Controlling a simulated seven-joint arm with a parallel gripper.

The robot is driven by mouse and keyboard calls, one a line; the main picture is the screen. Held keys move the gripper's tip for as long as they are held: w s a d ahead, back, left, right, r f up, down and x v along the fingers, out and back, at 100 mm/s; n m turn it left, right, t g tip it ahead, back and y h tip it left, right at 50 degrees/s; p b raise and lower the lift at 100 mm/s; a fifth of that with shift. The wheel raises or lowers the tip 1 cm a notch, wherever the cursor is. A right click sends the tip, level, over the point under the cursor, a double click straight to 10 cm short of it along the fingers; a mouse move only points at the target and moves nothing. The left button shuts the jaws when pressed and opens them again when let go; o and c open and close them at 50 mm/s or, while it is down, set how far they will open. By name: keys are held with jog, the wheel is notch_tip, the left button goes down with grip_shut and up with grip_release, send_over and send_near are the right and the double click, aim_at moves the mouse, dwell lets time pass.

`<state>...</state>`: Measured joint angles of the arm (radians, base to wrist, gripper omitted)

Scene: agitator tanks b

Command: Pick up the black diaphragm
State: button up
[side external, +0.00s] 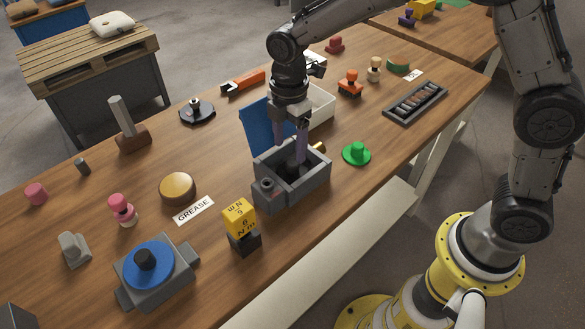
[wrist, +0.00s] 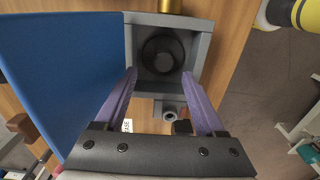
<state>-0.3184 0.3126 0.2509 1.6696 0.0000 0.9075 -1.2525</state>
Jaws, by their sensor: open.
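A round black part, which looks like the black diaphragm (wrist: 162,53), lies inside the open grey box (side external: 310,179) in the wrist view. Its wide rim and raised round centre face up. In the side view the box walls and my fingers mostly hide it. The box also shows in the wrist view (wrist: 203,45). My gripper (side external: 292,155) is open, pointing down over the box, its two purple fingers apart. In the wrist view my gripper (wrist: 160,74) has its fingertips near the box's lower side, with the black part beyond them. Nothing is between the fingers.
A blue panel (side external: 262,125) stands upright along the box's back left, close to my gripper. A white bin (side external: 322,105) stands behind. A green hat-shaped part (side external: 357,154) lies right of the box. A yellow-and-black block (side external: 240,222) stands at its front left.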

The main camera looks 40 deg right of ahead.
aim_at(292, 162)
jog(key=f, duration=0.5)
jog(key=shift+s+d, duration=0.2)
jog(key=shift+s, duration=0.05)
grip_shut()
